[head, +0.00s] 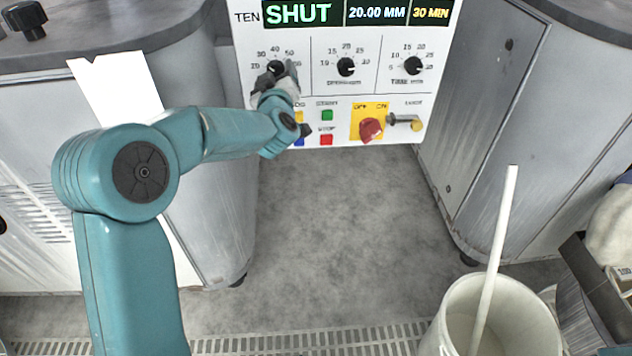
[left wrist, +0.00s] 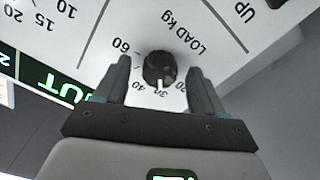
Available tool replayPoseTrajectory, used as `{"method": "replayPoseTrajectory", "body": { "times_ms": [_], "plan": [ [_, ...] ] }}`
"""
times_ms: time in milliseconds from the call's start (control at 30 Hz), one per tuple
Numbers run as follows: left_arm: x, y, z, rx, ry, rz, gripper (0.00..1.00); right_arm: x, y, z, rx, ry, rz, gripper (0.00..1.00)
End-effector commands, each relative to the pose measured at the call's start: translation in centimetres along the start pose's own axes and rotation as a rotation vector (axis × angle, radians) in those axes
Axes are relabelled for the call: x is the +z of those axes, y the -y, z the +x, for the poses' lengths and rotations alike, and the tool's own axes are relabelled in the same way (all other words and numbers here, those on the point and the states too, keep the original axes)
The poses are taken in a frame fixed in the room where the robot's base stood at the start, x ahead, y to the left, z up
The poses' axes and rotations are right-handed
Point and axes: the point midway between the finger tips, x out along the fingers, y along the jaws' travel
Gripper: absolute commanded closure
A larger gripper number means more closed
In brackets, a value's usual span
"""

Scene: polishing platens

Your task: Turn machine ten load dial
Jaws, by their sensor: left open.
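The machine ten panel (head: 330,100) is white, with a display reading SHUT, 20.00 MM and 30 MIN. Its load dial (head: 276,68) is a black knob at the panel's left, partly covered by my gripper. In the left wrist view the load dial (left wrist: 159,68) sits beside the LOAD kg label, its white mark pointing near 30. My left gripper (head: 278,76) is open, and in the left wrist view its fingers (left wrist: 160,82) stand on either side of the dial with gaps. I cannot tell how deep the fingers reach. My right gripper is not clearly in view.
Two more black dials (head: 346,67) (head: 412,66) sit to the right of the load dial. Below are coloured buttons (head: 326,140), a red switch (head: 370,130) on yellow and a key-like lever (head: 404,120). A white bucket (head: 540,325) with a stick stands at the lower right.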

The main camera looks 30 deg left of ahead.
Motion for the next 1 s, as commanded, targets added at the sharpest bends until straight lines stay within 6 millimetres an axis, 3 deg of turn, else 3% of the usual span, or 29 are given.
{"method": "replayPoseTrajectory", "body": {
  "times_ms": [33, 633, 700, 1000],
  "plan": [
    [-0.8, -0.4, 0.0, -0.002, 0.003, 0.098, 0.31, -0.1, 0.7, -2.0, 0.0, 0.0, 0.0, 0.57],
    [-1.0, -0.1, 0.0, 0.001, 0.005, 1.286, 0.31, -1.1, 4.8, -13.3, 0.0, 0.0, 0.0, 0.57],
    [-0.1, 0.2, -1.6, 0.003, 0.002, 1.304, 0.31, -1.0, 4.5, -12.4, 0.0, -0.001, 0.0, 0.57],
    [-0.1, 0.2, -8.2, 0.004, 0.002, 1.298, 0.31, -1.0, 4.4, -12.4, 0.0, 0.0, 0.0, 0.57]
  ]
}}
